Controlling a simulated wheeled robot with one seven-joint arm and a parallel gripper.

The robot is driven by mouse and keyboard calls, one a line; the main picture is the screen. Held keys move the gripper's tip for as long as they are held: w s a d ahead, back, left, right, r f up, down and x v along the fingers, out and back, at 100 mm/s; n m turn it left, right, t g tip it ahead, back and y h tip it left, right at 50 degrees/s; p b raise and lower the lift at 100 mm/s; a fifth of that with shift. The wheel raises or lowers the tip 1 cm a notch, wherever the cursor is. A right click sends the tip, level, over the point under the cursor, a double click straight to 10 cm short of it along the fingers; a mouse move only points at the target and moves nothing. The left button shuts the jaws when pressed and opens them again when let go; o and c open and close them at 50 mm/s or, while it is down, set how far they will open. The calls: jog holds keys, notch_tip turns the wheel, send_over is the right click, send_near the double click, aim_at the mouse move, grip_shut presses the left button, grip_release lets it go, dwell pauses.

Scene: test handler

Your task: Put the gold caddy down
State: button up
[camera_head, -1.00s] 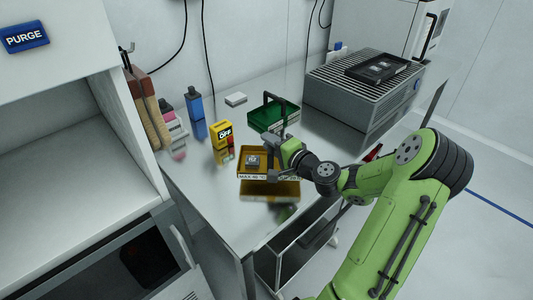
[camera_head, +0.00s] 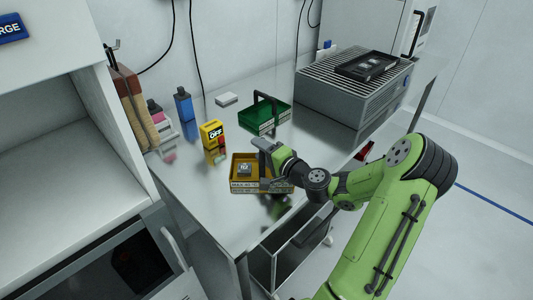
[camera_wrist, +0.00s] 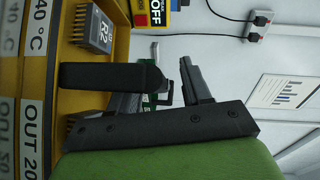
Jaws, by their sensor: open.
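The gold caddy (camera_head: 237,180), a shallow tray with a "MAX 40 °C" label on its front, rests level on the steel bench in the head view. Its reflection meets its base. A dark chip-like block (camera_head: 244,170) marked R2 lies inside. My gripper (camera_head: 268,150) is at the caddy's right side, low over its edge. In the wrist view, the caddy (camera_wrist: 54,62) fills the left, with the R2 block (camera_wrist: 93,28) at the top. My dark fingers (camera_wrist: 168,76) stand apart there. The caddy's handle is not clearly visible behind the gripper.
A green caddy (camera_head: 252,123) with a black handle stands behind. A yellow OFF box (camera_head: 212,134) and blue bottle (camera_head: 184,107) stand left of it. A grey vented unit (camera_head: 345,98) stands at the back right. Bare bench lies left and in front of the gold caddy.

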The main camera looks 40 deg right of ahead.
jog(key=s+r, duration=0.2)
jog(key=s, duration=1)
jog(key=a+f+n+g+y, duration=0.1)
jog(key=a+n, duration=0.1)
jog(key=a, duration=0.1)
jog(key=w+a+f+n+g+y, duration=0.1)
jog(key=a+n+g, duration=0.1)
jog(key=a, duration=0.1)
jog(key=w+a+f+n+g+y, duration=0.1)
jog(key=a+n+g+y, duration=0.1)
jog(key=a, duration=0.2)
jog(key=shift+n, duration=0.3)
jog(key=a+n+g, duration=0.1)
jog(key=a, duration=0.1)
jog(key=s+a+n+g, duration=0.1)
jog(key=a+n+g, duration=0.1)
jog(key=s+a+f+n+g, duration=0.1)
jog(key=a+g, duration=0.1)
jog(key=a, duration=0.1)
jog(key=shift+s+f+n, duration=0.1)
jog(key=shift+s+n, duration=0.15)
jog(key=shift+n, duration=0.05)
jog(key=s+a+r+n+g+h, duration=0.1)
jog(key=s+a+r+n+h, duration=0.3)
jog(key=s+r, duration=0.6)
jog(key=s+h, duration=0.1)
jog(key=s, duration=0.3)
jog(key=shift+a+r, duration=0.3)
jog(key=shift+a, duration=0.05)
